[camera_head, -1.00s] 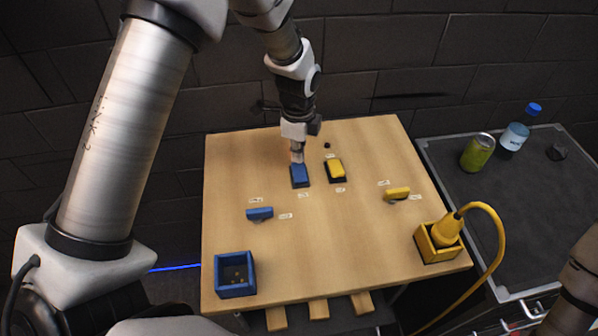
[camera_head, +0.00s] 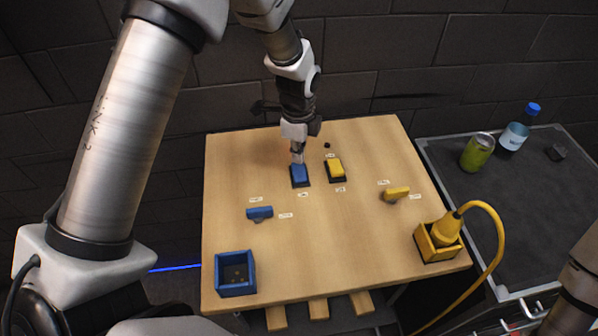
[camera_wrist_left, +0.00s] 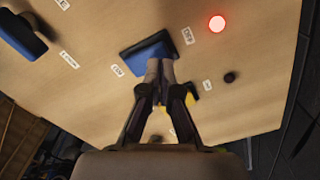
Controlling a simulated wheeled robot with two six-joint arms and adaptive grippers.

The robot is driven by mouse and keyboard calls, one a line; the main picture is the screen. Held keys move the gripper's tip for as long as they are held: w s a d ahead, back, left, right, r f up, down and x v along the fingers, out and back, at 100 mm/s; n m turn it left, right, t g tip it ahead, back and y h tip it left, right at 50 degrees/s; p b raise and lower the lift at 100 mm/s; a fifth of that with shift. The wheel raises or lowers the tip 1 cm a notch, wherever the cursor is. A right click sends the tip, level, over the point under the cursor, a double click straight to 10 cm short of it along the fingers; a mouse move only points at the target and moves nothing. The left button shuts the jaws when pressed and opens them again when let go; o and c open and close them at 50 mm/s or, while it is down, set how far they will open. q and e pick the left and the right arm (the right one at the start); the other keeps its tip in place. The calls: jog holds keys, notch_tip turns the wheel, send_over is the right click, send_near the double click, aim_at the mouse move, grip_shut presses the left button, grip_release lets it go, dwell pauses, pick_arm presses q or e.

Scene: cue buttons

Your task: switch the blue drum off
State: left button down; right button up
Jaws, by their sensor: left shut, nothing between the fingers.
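A blue rocker button (camera_head: 300,176) on a dark base lies on the wooden board. My left gripper (camera_head: 297,158) is shut and empty, pointing down at the button's far end. In the left wrist view the shut fingertips (camera_wrist_left: 160,68) overlap the blue button (camera_wrist_left: 146,55); I cannot tell whether they touch. A red lamp (camera_wrist_left: 217,24) glows beside that button; in the head view my gripper hides it. A blue bar-shaped handle (camera_head: 259,213) is nearer, and an open blue box (camera_head: 235,287) stands front left. No blue drum can be made out. My right gripper is out of view.
A yellow button (camera_head: 336,169) is right of the blue one, with a dark, unlit lamp (camera_head: 327,145) behind it. A yellow handle (camera_head: 396,194) and a yellow box (camera_head: 437,256) with a corded plug are at right. Small labels are unreadable. The board's middle is clear.

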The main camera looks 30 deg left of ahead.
aim_at(298, 165)
pick_arm(q)
jog(key=shift+f+b, duration=0.5)
jog(key=shift+f, duration=0.6)
dwell(0.3)
notch_tip(298, 165, up, 7)
jog(key=p, duration=0.6)
jog(key=shift+r+p, duration=0.1)
jog(key=shift+p, duration=0.2)
